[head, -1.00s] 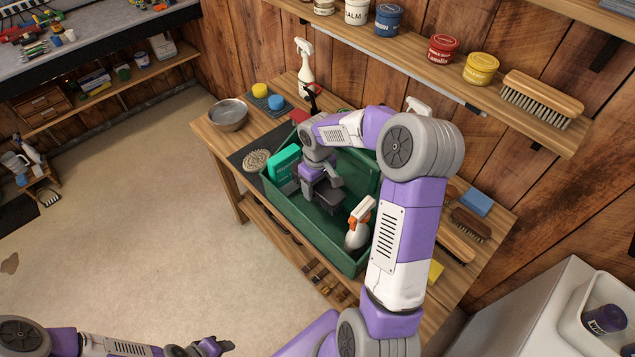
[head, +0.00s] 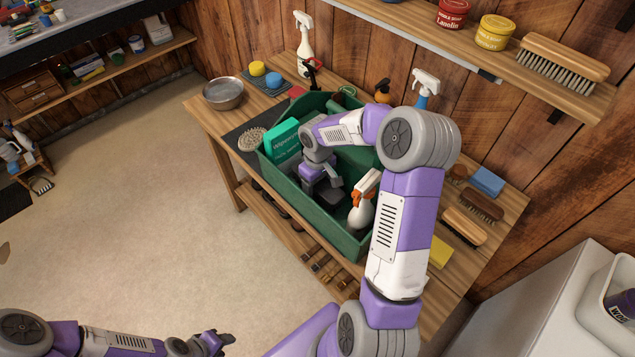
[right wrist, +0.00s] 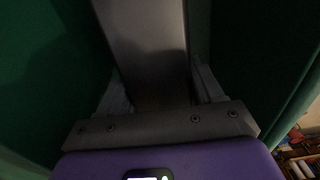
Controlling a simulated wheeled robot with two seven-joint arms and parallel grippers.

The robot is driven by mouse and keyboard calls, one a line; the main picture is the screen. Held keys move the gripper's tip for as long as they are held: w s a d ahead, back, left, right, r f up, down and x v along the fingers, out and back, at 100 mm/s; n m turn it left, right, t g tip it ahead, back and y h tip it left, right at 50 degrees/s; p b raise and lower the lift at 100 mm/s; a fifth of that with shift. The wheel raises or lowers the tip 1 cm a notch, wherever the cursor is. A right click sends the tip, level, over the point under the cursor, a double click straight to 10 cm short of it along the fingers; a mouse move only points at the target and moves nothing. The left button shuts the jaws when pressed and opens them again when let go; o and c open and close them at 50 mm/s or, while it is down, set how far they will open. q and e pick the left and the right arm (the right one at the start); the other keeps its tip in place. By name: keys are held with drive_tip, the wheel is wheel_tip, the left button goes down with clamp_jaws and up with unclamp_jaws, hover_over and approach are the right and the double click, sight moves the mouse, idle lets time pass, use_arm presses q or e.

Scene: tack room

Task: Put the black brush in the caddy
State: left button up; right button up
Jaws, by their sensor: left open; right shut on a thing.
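The green caddy (head: 303,207) stands on the wooden bench. My right gripper (head: 328,188) reaches down inside it, between the green box and the white spray bottle. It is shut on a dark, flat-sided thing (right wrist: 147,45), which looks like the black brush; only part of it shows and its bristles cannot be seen. The dark caddy walls rise on both sides in the right wrist view. Whether the brush touches the caddy floor cannot be told. My left gripper (head: 217,341) is open and empty, low at the left over the floor, far from the caddy.
In the caddy are a green box (head: 283,141) and a white spray bottle (head: 361,210) with an orange trigger. A metal bowl (head: 223,92) and round scrubber (head: 251,139) lie left. Brown brushes (head: 480,205) and sponges lie right. A shelf (head: 450,48) overhangs behind.

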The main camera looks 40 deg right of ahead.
drive_tip(key=shift+f, duration=0.15)
drive_tip(key=o, duration=1.5)
wheel_tip(320, 180, up, 8)
drive_tip(key=shift+f+p, duration=0.2)
drive_tip(key=shift+p, duration=0.45)
